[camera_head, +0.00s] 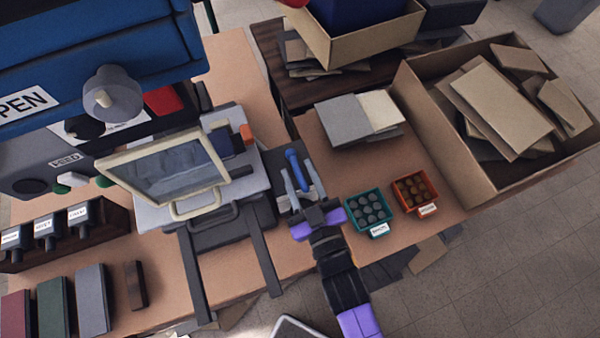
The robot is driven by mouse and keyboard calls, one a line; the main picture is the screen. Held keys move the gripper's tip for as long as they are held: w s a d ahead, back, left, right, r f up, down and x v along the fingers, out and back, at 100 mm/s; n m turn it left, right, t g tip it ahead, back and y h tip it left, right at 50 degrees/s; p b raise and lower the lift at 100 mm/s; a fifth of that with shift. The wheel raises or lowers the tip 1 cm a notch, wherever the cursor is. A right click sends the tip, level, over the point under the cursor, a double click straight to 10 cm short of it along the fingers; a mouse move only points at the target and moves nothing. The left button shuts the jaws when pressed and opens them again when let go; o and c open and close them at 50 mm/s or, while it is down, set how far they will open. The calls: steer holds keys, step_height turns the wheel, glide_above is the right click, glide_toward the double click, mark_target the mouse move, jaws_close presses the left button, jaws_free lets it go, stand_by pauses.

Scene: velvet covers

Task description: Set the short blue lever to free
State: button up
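The short blue lever (292,157) stands on a dark base beside the grey press-like machine (240,180), near the middle of the table. Its rounded blue top shows clearly, and its shaft runs down toward my gripper. My gripper (296,168), with grey fingers and purple parts at the wrist, reaches in from below. Its two fingers are spread apart, one on each side of the lever. A small gap seems to show between lever and fingers, but I cannot tell whether either touches. No marking for the free position can be read at the lever.
A cream-framed clear guard (168,170) stands left of the lever. A teal bin (369,228) and an orange bin (427,207) sit close on the right. Grey and cream boards (345,122) lie behind. A large cardboard box (468,185) stands at the far right.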

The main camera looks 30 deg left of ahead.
steer(key=shift+s+d, duration=0.3)
steer(key=shift+d, duration=0.15)
steer(key=b+v, duration=0.1)
steer(key=v, duration=0.5)
steer(key=shift+s+d, duration=0.2)
steer(key=shift+s, duration=0.1)
steer(key=shift+r, duration=0.1)
steer(key=s+d+r+m+t+h, duration=0.1)
steer(key=s+d+r+m+h, duration=0.2)
steer(key=d, duration=0.6)
steer(key=s+d+r+m+t+h, duration=0.1)
steer(key=s+d+r+m+h, duration=0.1)
steer(key=s+d+m+h, duration=0.3)
steer(key=s+d+r+m+h, duration=0.3)
steer(key=s+d+h, duration=0.2)
steer(key=d, duration=0.8)
steer(key=s, duration=0.3)
steer(key=shift+s+d+r+m+t, duration=0.25)
steer(key=shift+d+r+m+t, duration=0.05)
steer(key=shift+r+m+t, duration=0.1)
steer(key=shift+a, duration=0.1)
